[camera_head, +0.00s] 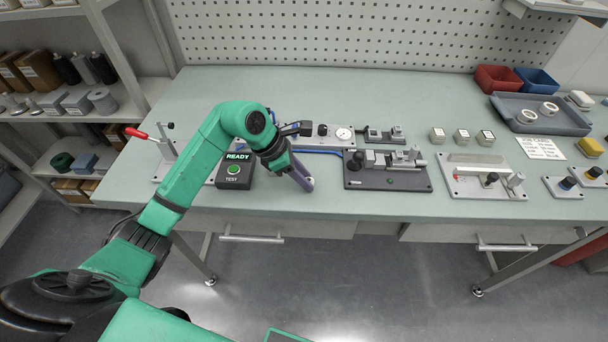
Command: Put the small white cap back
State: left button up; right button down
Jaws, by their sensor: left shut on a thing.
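My left arm comes in from the left. Its gripper (304,184) points down over the front edge of the table, right of the READY/TEST box. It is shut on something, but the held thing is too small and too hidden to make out. I cannot tell whether it is the small white cap. Two white ring-shaped parts lie in the grey-blue tray (506,118) at the right: one ring (549,107) near the back, the other (526,116) to its left. My right gripper is not in view.
The READY/TEST box (235,172) stands left of the gripper. A dark fixture plate (360,182) is close on its right, a light fixture plate (480,190) farther right. A gauge unit (344,134) stands behind. The back centre table is clear.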

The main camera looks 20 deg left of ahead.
pick_arm(q)
jog(key=o, duration=0.8)
jog(key=shift+o, duration=0.2)
jog(key=shift+r, duration=0.15)
jog(key=b+v, duration=0.1)
jog(key=v, duration=1.1)
jog(key=shift+b, duration=0.35)
